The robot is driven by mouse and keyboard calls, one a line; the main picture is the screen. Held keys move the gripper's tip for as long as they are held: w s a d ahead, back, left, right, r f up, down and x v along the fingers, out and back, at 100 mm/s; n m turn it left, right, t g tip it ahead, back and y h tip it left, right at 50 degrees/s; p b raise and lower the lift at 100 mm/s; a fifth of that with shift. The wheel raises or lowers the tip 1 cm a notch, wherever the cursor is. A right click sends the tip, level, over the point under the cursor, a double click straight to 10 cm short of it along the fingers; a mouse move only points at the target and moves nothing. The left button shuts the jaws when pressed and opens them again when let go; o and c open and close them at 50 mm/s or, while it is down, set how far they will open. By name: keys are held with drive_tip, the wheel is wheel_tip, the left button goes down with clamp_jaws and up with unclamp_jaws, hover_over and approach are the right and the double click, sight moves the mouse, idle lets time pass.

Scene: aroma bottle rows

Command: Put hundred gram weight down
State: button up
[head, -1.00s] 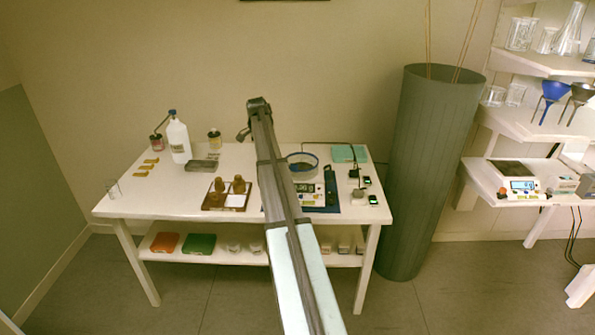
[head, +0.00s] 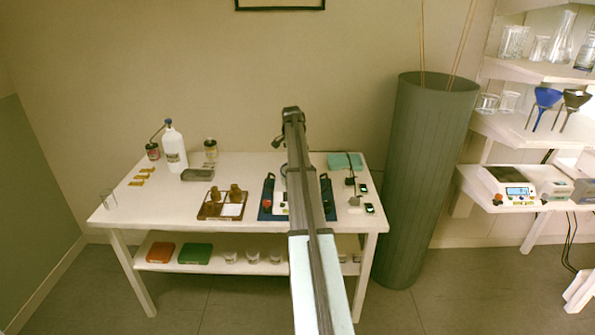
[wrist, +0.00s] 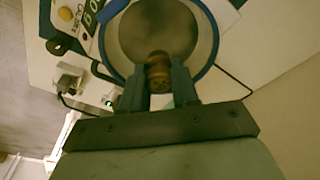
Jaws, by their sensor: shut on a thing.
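In the wrist view a small brass weight (wrist: 158,72) sits between the two fingers of my gripper (wrist: 158,86), which is shut on it. The weight shows against a round grey pan (wrist: 178,28) with a blue rim. I cannot tell whether the weight touches the pan. Part of a balance with a green lit display (wrist: 92,20) and an orange button shows at the upper left of the wrist view. In the head view my arm covers most of the balance, the weight and the fingers; the blue mat (head: 265,197) shows on both sides of it.
On the white table (head: 150,215) a wooden tray (head: 208,211) holds brown weights left of my arm. A white bottle (head: 174,150) stands at the back left. Small devices (head: 368,208) with cables are at the right edge. A tall grey-green bin (head: 425,180) stands right of the table.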

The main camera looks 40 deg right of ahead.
drive_tip(key=shift+f, duration=2.2)
drive_tip(key=shift+f, duration=0.15)
drive_tip(key=o, duration=0.9)
drive_tip(key=shift+o, duration=0.2)
wheel_tip(320, 180, up, 12)
drive_tip(key=a, duration=0.1)
drive_tip(key=shift+a, duration=0.4)
